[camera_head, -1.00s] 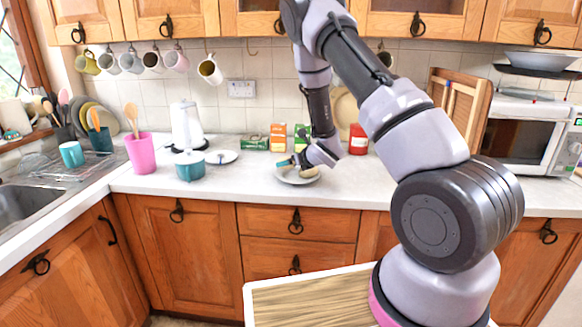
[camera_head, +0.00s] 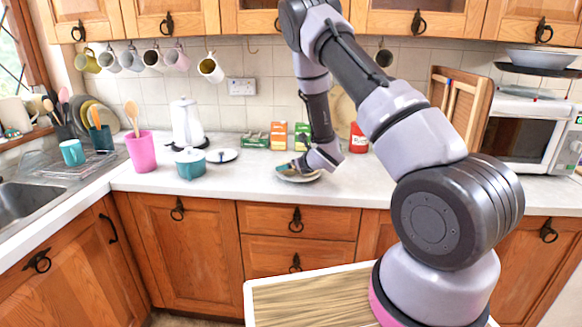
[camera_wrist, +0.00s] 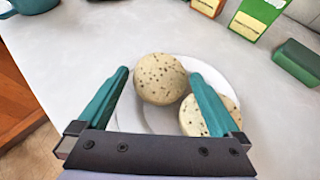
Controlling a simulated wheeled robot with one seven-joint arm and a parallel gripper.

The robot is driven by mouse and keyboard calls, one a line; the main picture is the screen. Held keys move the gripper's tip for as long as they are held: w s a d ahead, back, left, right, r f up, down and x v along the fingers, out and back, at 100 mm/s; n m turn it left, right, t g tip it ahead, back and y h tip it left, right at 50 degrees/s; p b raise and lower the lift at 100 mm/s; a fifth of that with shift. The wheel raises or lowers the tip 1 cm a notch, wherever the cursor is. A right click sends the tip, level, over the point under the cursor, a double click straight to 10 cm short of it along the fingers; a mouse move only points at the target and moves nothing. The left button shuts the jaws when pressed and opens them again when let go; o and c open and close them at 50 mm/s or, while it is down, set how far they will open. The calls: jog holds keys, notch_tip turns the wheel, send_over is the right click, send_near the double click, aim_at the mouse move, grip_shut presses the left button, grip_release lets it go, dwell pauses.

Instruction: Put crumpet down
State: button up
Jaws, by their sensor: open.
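Two pale speckled crumpets are on a white plate (camera_wrist: 232,76), which also shows on the counter in the head view (camera_head: 314,178). One crumpet (camera_wrist: 160,79) lies between my gripper's teal fingertips, with space on both sides. The second crumpet (camera_wrist: 190,118) is to the right, partly hidden behind the right finger. My gripper (camera_wrist: 159,76) is open over the plate. In the head view my gripper (camera_head: 287,168) is low at the plate, and the crumpets are hard to make out. Whether the first crumpet rests on the plate or the other crumpet is unclear.
Counter in front of the pot is clear.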

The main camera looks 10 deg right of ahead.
jog(key=r+v, duration=0.1)
jog(key=v, duration=1.1)
jog(key=s+d+r+m+g+h, duration=0.1)
jog(key=s+d+r+m+h, duration=0.2)
jog(key=r+m, duration=0.85)
jog(key=s+d+r+m+h, duration=0.2)
jog(key=s+d+r+m, duration=0.2)
jog(key=r+m, duration=0.75)
jog(key=s+a+r+m+g, duration=0.1)
jog(key=s+a+r+m, duration=0.1)
jog(key=s+m, duration=0.5)
jog(key=s+a+r+m+g+y, duration=0.1)
jog(key=s+a+r+m, duration=0.1)
jog(key=s+m, duration=0.5)
jog(key=s+a+r+m+g+y, duration=0.1)
jog(key=s+r+m, duration=0.2)
jog(key=s+m, duration=0.4)
jog(key=shift+s+a+m, duration=0.3)
jog(key=shift+s+a, duration=0.1)
jog(key=shift+s, duration=0.5)
